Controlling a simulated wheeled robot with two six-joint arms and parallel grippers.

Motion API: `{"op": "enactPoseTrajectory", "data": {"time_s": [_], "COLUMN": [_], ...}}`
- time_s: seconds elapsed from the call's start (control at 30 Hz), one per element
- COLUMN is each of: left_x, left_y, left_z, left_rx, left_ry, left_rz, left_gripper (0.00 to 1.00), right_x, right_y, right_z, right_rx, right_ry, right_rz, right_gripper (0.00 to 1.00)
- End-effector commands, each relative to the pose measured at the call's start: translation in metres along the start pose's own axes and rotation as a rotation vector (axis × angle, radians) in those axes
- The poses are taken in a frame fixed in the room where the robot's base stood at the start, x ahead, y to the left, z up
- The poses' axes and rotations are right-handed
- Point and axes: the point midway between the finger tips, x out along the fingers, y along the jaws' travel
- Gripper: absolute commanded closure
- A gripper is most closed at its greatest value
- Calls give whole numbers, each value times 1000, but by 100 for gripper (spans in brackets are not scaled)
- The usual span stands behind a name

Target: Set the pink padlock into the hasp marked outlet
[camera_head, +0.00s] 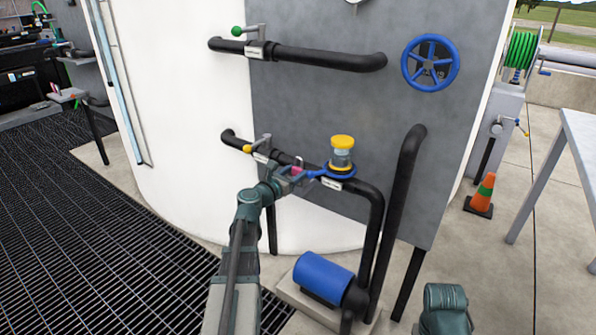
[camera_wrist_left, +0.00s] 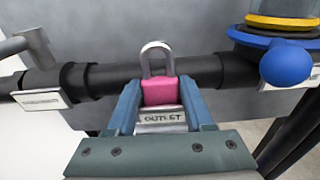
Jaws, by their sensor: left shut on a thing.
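The pink padlock (camera_wrist_left: 159,91) has a silver shackle pointing up and sits between the blue fingers of my left gripper (camera_wrist_left: 158,98), which is shut on it. A pale plate marked OUTLET (camera_wrist_left: 161,118) shows just below the padlock, against the dark pipe. The hasp is mostly hidden by the padlock and fingers; I cannot tell whether the shackle passes through it. In the head view the pink of the padlock (camera_head: 297,170) shows at the tip of my left gripper (camera_head: 292,173), at the lower pipe.
The lower black pipe (camera_head: 316,169) carries a yellow-handled valve (camera_head: 256,146) to the left and a yellow-topped blue filter (camera_head: 342,152) to the right. The filter's blue knob (camera_wrist_left: 286,63) is close to the right finger. A blue pump (camera_head: 323,278) stands below.

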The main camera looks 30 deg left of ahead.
Motion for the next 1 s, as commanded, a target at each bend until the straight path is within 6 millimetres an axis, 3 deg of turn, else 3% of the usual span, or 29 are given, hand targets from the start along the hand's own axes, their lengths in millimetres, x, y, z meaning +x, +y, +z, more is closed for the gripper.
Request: {"op": "enactPoseTrajectory", "data": {"time_s": [0.33,0.37,0.53,0.87,1.0], "left_x": [0,0,0,-2,-17], "left_y": [0,0,0,0,-1], "left_z": [-3,-3,-3,-3,-3], "left_rx": [0,0,0,0,0], "left_ry": [0,0,0,0,0], "left_rz": [0,0,0,0,1], "left_gripper": [100,46,16,13,13], "right_x": [3,3,3,3,2], "right_y": [0,0,0,0,0], "right_z": [0,0,0,0,0], "right_rx": [1,1,1,1,1], "right_ry": [0,0,0,0,0], "right_rz": [0,0,0,0,0], "right_gripper": [100,100,100,100,100]}}
